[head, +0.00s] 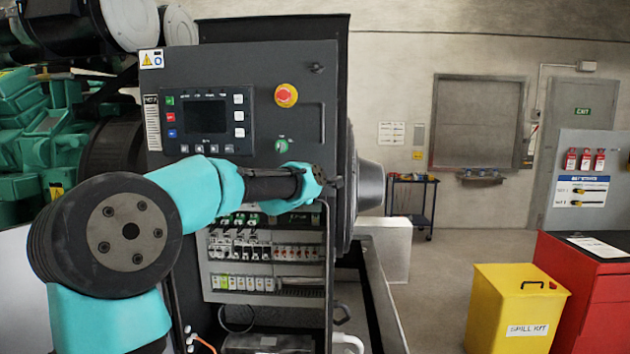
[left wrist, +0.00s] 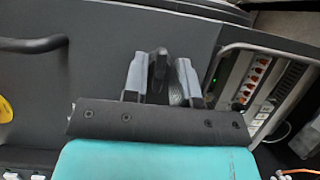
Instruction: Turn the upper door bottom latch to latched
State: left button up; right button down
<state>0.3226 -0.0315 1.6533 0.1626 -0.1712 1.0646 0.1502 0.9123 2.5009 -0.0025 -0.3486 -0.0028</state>
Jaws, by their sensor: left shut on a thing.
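The upper door (head: 262,100) is the dark control panel, and it looks closed. My left gripper (head: 333,182) is at its lower right corner, where the arm hides the bottom latch in the head view. In the left wrist view, the bottom latch (left wrist: 158,66) is a dark upright piece between the two grey fingers of my left gripper (left wrist: 160,78). The fingers are shut on it. I cannot tell which position the latch is turned to. My right gripper is in neither view.
A top latch (head: 317,68) is at the door's upper right. A red emergency button (head: 286,95) and a display (head: 205,116) are on the door. Below is an open bay with breakers (head: 240,283). A yellow spill bin (head: 513,300) stands at right. The floor between is clear.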

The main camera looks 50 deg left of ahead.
pick_arm(q)
jog(key=o, duration=0.8)
jog(key=v, duration=1.7)
jog(key=shift+s, duration=0.15)
jog(key=shift+d, duration=0.1)
